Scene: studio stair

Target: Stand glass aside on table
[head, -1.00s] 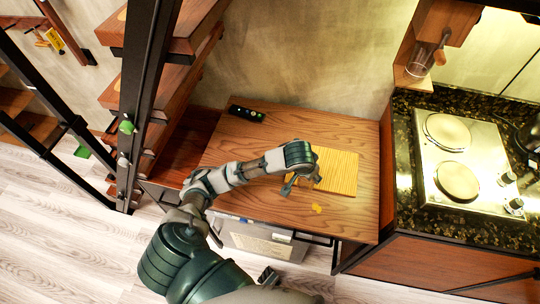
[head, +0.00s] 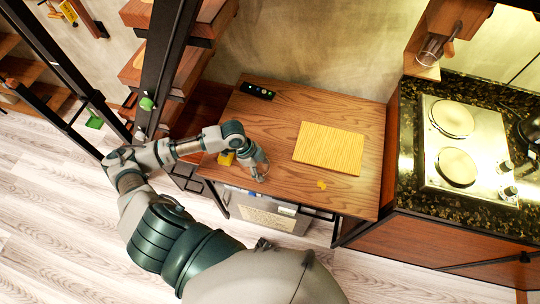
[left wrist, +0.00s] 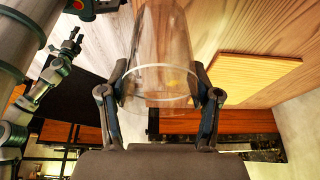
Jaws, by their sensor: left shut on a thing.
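A clear drinking glass (left wrist: 162,45) shows in the left wrist view between the two fingers of my left gripper (left wrist: 160,100), which is shut on it. In the head view my left gripper (head: 258,170) is over the left front part of the wooden table (head: 280,110); the glass is hardly visible there. I cannot tell whether its base touches the table top. My right gripper (left wrist: 70,45) appears at the left of the left wrist view, away from the glass; its jaw state is unclear.
A yellow ribbed board (head: 328,148) lies right of my left gripper. Small yellow pieces lie at the front (head: 322,185) and beside my arm (head: 226,158). A black object (head: 257,90) lies at the back left. Shelving stands left, a hob (head: 465,145) right. The table's back middle is clear.

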